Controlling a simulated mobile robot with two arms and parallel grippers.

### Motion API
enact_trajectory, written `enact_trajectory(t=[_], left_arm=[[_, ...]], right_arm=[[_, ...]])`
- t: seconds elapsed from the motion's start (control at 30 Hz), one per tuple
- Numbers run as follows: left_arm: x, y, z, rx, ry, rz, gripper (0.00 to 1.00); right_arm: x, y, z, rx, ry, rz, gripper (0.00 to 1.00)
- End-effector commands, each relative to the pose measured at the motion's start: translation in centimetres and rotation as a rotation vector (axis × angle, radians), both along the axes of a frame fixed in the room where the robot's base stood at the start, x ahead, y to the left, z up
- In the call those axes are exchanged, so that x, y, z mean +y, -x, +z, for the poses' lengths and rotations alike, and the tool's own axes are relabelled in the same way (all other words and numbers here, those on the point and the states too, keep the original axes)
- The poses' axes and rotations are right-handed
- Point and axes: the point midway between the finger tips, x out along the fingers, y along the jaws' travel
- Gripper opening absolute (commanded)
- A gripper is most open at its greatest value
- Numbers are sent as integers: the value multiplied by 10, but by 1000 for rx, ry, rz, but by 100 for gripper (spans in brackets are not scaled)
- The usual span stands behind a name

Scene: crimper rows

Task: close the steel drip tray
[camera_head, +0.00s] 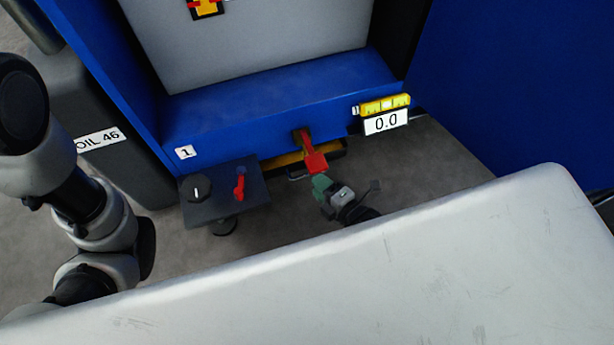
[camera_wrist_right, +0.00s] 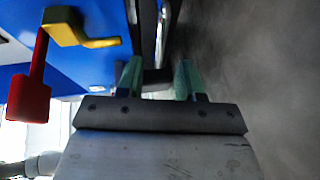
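A shallow dark tray-like part with a yellow strip (camera_head: 279,161) juts out under the front of the blue machine. A thin grey handle shows at its front edge; I take this for the drip tray, but its steel is hard to make out. My right gripper (camera_head: 322,187) is just in front of it and to the right, close to a red lever (camera_head: 316,162). In the right wrist view its two green fingers (camera_wrist_right: 159,80) stand apart, with a dark bar behind or between them; contact cannot be told. My left arm shows at the left, its gripper out of frame.
The red lever (camera_wrist_right: 30,82) and a yellow handle (camera_wrist_right: 92,42) are left of the fingers in the wrist view. A dark control box (camera_head: 222,196) with a knob and red switch stands left. An oil container (camera_head: 98,140) stands behind my left arm. Grey floor is clear at right.

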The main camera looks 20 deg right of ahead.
Motion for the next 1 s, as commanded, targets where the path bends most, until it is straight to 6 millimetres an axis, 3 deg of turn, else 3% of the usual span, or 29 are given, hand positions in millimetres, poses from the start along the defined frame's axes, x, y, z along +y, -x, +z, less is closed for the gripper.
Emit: enact_trajectory(t=[0.1,0.3,0.67,0.77,0.93,1.0], left_arm=[[0,4,-15,-12,0,0,0],[0,5,-27,-12,0,0,0],[-1,5,-28,-13,0,-2,0],[-1,5,-28,-13,0,-2,0],[-1,5,-28,-13,0,-2,0],[-1,5,-28,-13,0,-2,0]], right_arm=[[9,-22,-9,-4,-1,0,37],[20,-43,-11,-1,0,-1,37],[22,-49,-10,-1,2,0,37],[22,-49,-10,-1,2,0,26],[22,-49,-10,-1,2,0,0],[22,-49,-10,-1,2,0,0]])
